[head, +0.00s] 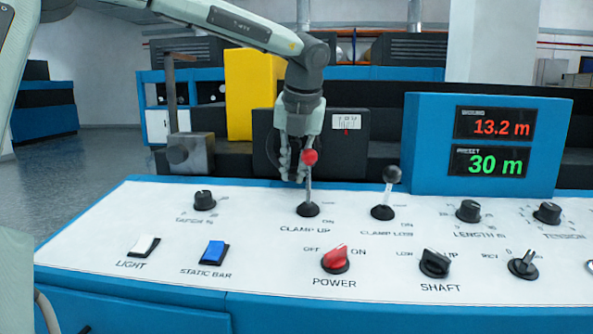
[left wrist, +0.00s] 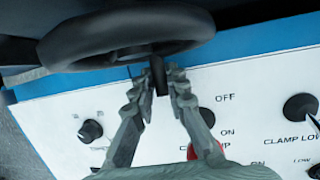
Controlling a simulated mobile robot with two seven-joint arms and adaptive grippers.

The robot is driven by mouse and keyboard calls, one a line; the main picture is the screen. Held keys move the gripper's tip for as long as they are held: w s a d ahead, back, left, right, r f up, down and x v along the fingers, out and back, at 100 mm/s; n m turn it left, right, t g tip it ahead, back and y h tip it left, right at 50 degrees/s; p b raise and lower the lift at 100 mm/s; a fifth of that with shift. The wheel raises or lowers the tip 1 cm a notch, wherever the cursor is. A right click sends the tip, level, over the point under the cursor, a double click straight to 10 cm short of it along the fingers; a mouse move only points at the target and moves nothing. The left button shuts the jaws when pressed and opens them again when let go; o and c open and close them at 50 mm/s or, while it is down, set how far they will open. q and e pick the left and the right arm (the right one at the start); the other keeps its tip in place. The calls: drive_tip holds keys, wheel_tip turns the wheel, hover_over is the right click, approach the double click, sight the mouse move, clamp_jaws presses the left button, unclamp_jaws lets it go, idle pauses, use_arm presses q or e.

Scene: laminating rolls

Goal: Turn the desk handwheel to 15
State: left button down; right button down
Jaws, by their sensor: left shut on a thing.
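The black handwheel shows in the left wrist view (left wrist: 85,45), its rim across the top left. A short dark handle (left wrist: 158,76) sticks out from its rim. My left gripper (left wrist: 163,82) has its two fingers on either side of this handle and is shut on it. In the head view my left gripper (head: 293,172) is in front of a dark housing (head: 348,155), and the wheel is mostly hidden and hard to make out. A small white scale (head: 346,122) with a red pointer sits on the housing; its figures are too small to read. My right gripper is in neither view.
The red-knobbed CLAMP UP lever (head: 309,182) stands right in front of my left gripper. A black-knobbed lever (head: 388,190) stands to its right. The white panel (head: 270,275) carries knobs and switches. A blue display box (head: 425,150) shows 13.2 m and 30 m.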

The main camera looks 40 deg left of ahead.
use_arm(q)
drive_tip(key=shift+s+f, duration=0.15)
drive_tip(key=shift+f, duration=0.05)
idle(0.4)
drive_tip(key=c, duration=1.5)
unclamp_jaws()
drive_tip(key=v, duration=1.2)
drive_tip(key=shift+d+r, duration=0.1)
drive_tip(key=shift+d, duration=0.1)
